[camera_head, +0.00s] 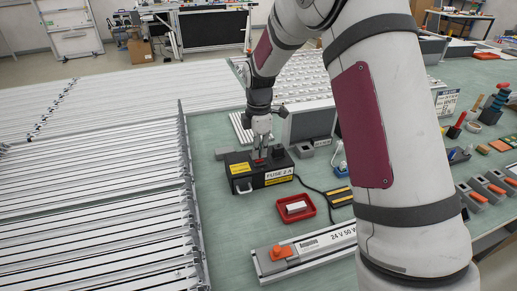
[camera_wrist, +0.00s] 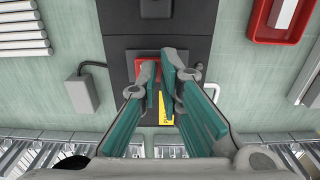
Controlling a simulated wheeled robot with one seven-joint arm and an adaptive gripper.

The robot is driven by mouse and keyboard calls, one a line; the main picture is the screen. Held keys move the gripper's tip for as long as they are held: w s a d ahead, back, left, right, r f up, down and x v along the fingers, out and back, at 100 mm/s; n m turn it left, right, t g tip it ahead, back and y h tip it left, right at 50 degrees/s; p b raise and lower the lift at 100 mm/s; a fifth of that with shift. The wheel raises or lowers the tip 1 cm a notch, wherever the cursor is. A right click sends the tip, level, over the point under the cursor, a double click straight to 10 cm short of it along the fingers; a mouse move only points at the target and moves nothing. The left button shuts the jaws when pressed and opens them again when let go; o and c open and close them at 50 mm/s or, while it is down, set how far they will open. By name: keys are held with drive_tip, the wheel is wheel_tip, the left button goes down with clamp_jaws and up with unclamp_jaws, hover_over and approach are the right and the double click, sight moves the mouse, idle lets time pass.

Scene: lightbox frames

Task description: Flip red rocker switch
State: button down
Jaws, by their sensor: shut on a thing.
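The red rocker switch (camera_head: 261,161) is on top of a black box (camera_head: 262,181) with yellow labels, one reading "FUSE 2 A". In the wrist view the switch (camera_wrist: 142,66) is a small red patch, mostly hidden behind the fingertips. My gripper (camera_head: 262,150) points down at the box top from above. In the wrist view its two fingertips (camera_wrist: 166,68) are close together at the switch, shut on it. The exact contact and which way the rocker is tilted are hidden by the fingers.
A red tray (camera_head: 281,213) with a white block stands in front of the box. A lamp driver bar (camera_head: 308,250) lies nearer. A grey-framed panel (camera_head: 310,125) stands behind, and a cable runs right from the box. Metal racks (camera_head: 100,200) fill the left.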

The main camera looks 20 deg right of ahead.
drive_tip(key=shift+s+f, duration=0.5)
wheel_tip(320, 180, up, 13)
drive_tip(key=shift+w, duration=0.45)
drive_tip(key=shift+s+r+t+b, duration=0.9)
drive_tip(key=shift+s+r+t, duration=0.15)
drive_tip(key=shift+s+t, duration=0.2)
drive_tip(key=x, duration=1.4)
drive_tip(key=shift+s, duration=0.1)
